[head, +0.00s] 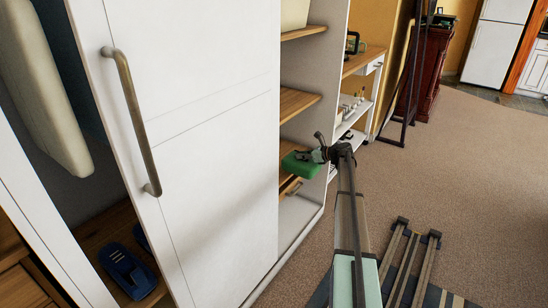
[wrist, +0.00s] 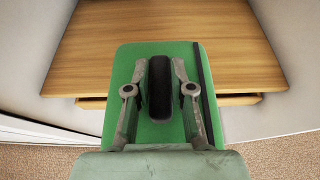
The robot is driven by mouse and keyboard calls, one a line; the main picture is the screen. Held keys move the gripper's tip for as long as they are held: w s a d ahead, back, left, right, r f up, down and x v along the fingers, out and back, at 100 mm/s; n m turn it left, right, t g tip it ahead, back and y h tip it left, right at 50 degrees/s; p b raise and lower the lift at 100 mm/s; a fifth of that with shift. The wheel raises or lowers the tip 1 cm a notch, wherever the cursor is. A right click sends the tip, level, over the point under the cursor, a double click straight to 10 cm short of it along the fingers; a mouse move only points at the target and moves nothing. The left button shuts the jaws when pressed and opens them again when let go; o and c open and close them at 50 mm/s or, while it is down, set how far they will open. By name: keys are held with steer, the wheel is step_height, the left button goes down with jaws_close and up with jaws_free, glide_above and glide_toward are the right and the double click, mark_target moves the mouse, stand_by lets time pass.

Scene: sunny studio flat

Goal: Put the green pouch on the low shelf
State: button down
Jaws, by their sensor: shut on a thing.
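The green pouch (head: 300,165) is held at the open front of the tall white cabinet, beside its wooden shelves. In the wrist view, the green pouch (wrist: 128,70) has a dark raised grip in its middle and a dark strip along its right side. My gripper (wrist: 160,72) has one finger on each side of that grip and is shut on it. In the head view, my gripper (head: 320,153) is at the pouch's right end. A wooden shelf board (wrist: 240,60) lies beyond and partly behind the pouch. Whether they touch cannot be told.
A white sliding door (head: 210,110) covers the cabinet's middle. Another wooden shelf (head: 297,102) is above the pouch. A blue object (head: 125,270) lies in the left compartment. A white side table (head: 365,85) with small items stands behind.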

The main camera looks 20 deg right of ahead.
mark_target(293, 156)
steer(key=b+x, duration=0.1)
steer(key=x, duration=0.4)
steer(key=r+b+x, duration=0.1)
steer(key=x, duration=0.4)
steer(key=w+r+b+x, duration=0.1)
steer(key=x, duration=0.5)
steer(key=shift+a+r+b, duration=0.2)
steer(key=shift+a+b, duration=0.1)
steer(key=shift+r, duration=0.1)
steer(key=c, duration=1)
jaws_free()
steer(key=shift+s, duration=0.15)
steer(key=p+v, duration=0.2)
steer(key=v, duration=0.9)
steer(key=shift+s+d+r, duration=0.15)
steer(key=shift+s+d, duration=0.1)
